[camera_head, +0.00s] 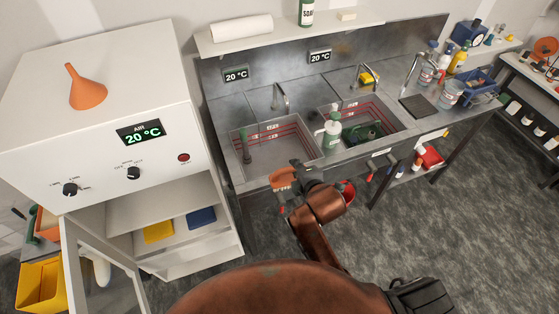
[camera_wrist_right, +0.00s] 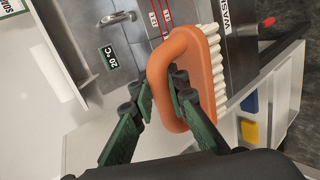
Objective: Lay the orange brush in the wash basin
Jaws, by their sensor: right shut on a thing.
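My right gripper (camera_head: 299,172) is shut on the orange brush (camera_head: 282,179), in front of the sinks' front edge and near the left basin. In the right wrist view, the green fingers (camera_wrist_right: 160,86) grip the handle loop of the brush (camera_wrist_right: 208,62) from both sides, and its white bristles face right. The wash basin appears to be the left grey basin (camera_head: 290,151) with red level lines; a partly cut-off label starting "WAS" (camera_wrist_right: 227,14) shows on its front in the wrist view. A green-handled item (camera_head: 246,148) stands at its left side. My left gripper is not in view.
The right basin (camera_head: 393,121) holds a green rack (camera_head: 362,133); a white bottle (camera_head: 332,132) stands at its left. Taps (camera_head: 281,98) rise behind the basins. The white oven (camera_head: 130,125), with its door open, stands left. Much of the left basin is clear.

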